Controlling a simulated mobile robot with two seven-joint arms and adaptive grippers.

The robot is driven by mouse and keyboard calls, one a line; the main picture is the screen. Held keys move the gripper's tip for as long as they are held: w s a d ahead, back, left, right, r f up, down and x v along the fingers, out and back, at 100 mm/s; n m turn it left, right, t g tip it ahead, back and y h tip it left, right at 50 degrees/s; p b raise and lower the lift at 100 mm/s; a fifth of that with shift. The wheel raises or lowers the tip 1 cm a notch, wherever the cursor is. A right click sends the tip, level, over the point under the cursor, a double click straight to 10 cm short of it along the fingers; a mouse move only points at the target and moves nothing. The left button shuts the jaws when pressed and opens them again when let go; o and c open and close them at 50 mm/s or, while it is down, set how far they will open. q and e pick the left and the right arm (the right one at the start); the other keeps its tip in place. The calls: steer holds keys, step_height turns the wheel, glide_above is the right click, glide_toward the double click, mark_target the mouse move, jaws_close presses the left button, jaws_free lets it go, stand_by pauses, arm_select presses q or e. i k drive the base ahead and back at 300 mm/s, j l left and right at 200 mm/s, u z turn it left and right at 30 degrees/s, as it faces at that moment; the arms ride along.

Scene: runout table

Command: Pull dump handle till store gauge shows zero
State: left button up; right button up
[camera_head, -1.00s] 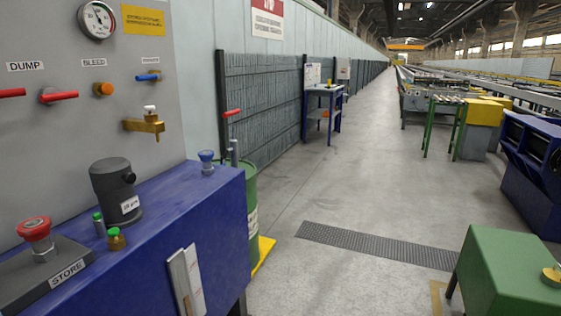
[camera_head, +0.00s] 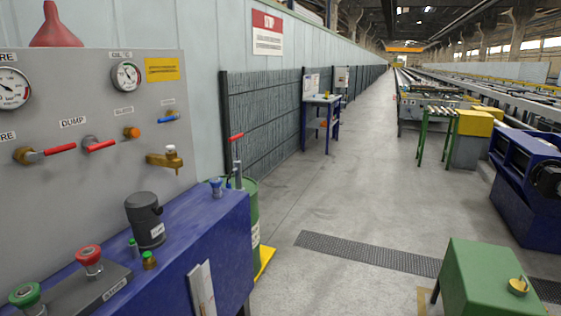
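A grey panel (camera_head: 60,190) at the left carries the DUMP label (camera_head: 73,122). Below and right of that label is a red handle (camera_head: 98,145), pointing right. A second red lever (camera_head: 60,149) on a brass valve sits to its left, also nearly level. A gauge (camera_head: 12,88) is cut by the left edge, under a label of which only "RE" shows; its reading is too small to tell. Another gauge (camera_head: 126,75) sits higher to the right, its label unclear. Neither of my grippers is in view.
A blue cabinet (camera_head: 215,225) below the panel carries a dark cylinder (camera_head: 146,220), a red knob (camera_head: 89,258) and a green knob (camera_head: 25,296). A green drum (camera_head: 252,215) stands beyond. A green box (camera_head: 480,280) is at lower right.

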mark_target(96, 146)
steer(key=u, duration=1.4)
